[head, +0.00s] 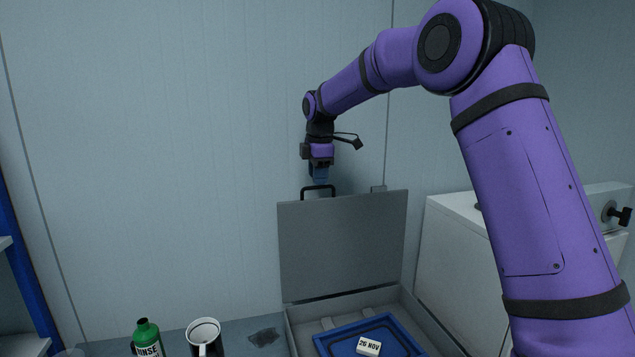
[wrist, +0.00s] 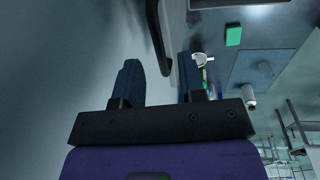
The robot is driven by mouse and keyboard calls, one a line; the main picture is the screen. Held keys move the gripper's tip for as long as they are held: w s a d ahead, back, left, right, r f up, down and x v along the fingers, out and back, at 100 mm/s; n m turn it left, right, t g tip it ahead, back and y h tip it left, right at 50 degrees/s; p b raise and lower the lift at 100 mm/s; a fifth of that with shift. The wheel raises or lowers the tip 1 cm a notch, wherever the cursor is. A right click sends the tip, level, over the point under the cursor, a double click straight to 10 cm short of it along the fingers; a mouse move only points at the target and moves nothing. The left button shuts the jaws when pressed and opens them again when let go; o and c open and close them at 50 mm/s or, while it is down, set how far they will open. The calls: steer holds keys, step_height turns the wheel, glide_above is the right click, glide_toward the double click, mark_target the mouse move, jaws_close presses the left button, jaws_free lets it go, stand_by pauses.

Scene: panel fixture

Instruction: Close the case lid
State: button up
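The grey case (head: 294,326) stands open on the table, its lid (head: 343,245) raised nearly upright. A dark handle (head: 318,189) sits on the lid's top edge. My gripper (head: 320,178) is just above the handle, pointing down. In the wrist view its two blue fingers (wrist: 158,72) are apart with nothing held between them. A dark curved bar, which looks like the handle (wrist: 158,38), shows ahead between the fingers. I cannot tell whether the fingers touch it.
A blue tray (head: 333,345) with a white block (head: 368,346) marked 26 NOV lies inside the case. A green bottle (head: 147,337) and a black-and-white mug (head: 204,335) stand to the left. A white box (head: 450,250) stands to the right. The wall is behind the lid.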

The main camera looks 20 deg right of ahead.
steer(key=shift+w+f, duration=0.15)
steer(key=shift+f, duration=1)
jaws_close()
